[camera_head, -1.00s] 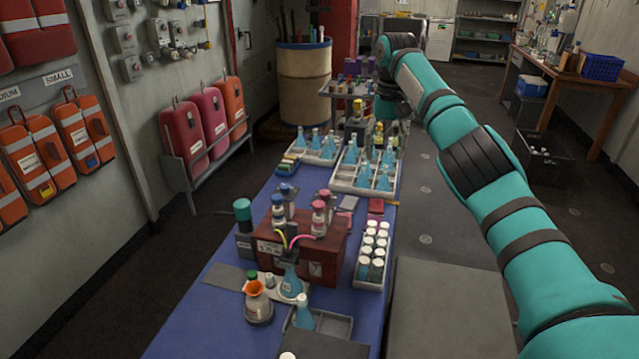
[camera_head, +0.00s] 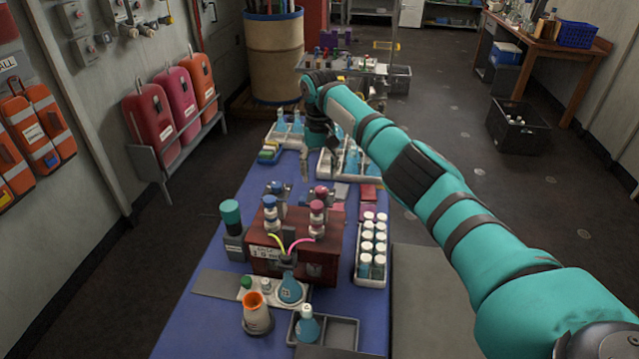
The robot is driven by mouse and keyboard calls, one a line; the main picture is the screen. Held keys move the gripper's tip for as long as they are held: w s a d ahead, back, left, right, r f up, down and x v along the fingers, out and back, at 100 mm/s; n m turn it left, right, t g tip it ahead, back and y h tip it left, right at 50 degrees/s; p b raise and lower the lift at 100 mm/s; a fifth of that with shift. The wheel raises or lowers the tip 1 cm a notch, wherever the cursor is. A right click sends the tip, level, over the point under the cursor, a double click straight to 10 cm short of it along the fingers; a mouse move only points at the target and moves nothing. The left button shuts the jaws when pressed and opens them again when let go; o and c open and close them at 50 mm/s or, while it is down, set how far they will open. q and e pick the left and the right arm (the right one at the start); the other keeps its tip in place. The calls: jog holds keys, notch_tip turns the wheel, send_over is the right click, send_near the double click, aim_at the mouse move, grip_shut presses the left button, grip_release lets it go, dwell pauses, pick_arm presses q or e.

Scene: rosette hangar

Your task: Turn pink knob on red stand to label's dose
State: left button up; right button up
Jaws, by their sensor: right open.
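The red stand (camera_head: 324,268) is a dark red box on the blue-topped table. The pink knob (camera_head: 317,206) tops the bottle on its right side, with a blue-topped bottle (camera_head: 270,203) to its left. A white label (camera_head: 265,252) is on the stand's front; its dose is too small to read surely. Yellow and pink tubes run down from the bottles to the front. My right gripper (camera_head: 318,167) points down behind and above the stand, open, apart from the pink knob; its fingers are partly hard to make out. My left gripper is not in view.
A rack of white-capped vials (camera_head: 359,268) stands right of the stand, and a green-capped bottle (camera_head: 231,217) left. Flasks and an orange funnel (camera_head: 254,299) are in front. Trays of blue flasks (camera_head: 283,133) stand behind, near my right gripper.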

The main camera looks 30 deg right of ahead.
aim_at(321, 189)
jog(key=f, duration=0.4)
jog(key=shift+s+d+f+p, duration=0.15)
jog(key=shift+s+f+p, duration=0.15)
jog(key=shift+s+f, duration=0.05)
jog(key=shift+w+f, duration=0.25)
jog(key=shift+f, duration=0.25)
jog(key=shift+s, duration=0.1)
jog(key=shift+c, duration=0.4)
jog(key=shift+r, duration=0.1)
jog(key=shift+c, duration=1)
grip_shut()
